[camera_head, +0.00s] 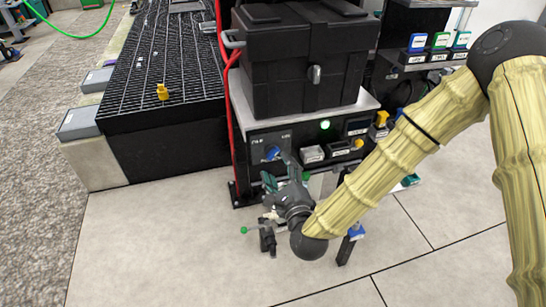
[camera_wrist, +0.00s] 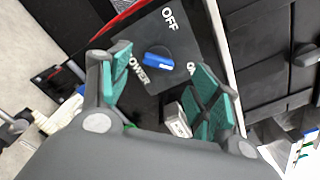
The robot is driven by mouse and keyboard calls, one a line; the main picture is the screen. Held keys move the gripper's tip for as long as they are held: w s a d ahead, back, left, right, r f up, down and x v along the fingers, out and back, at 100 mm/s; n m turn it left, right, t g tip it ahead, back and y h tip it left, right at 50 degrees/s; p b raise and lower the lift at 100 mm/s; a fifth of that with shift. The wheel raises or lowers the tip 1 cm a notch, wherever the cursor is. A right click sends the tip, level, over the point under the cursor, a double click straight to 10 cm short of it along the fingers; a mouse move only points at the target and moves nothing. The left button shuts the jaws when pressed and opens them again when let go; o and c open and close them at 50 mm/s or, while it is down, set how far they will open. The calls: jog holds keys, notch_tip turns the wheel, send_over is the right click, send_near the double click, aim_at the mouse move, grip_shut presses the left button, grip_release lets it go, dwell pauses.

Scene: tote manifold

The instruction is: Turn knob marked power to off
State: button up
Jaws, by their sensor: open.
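The power knob (camera_head: 272,153) is a blue bar on a dark square plate at the front of the black cabinet. In the wrist view the knob (camera_wrist: 158,62) lies between my fingers, farther off, with no contact seen. Its bar lies nearly level in that picture, its right end towards a label starting with "O" that is partly hidden by a finger. "OFF" is printed above the knob and "POWER" at its lower left, partly covered. My gripper (camera_head: 278,172) is open and empty, just in front of and below the plate. Its green-padded fingers (camera_wrist: 162,76) straddle the view of the knob.
A black case (camera_head: 300,65) sits on the cabinet top. A black grated platform (camera_head: 165,75) stands left.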

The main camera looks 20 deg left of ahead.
aim_at(273, 155)
jog(key=shift+x, duration=3.15)
jog(key=c, duration=1)
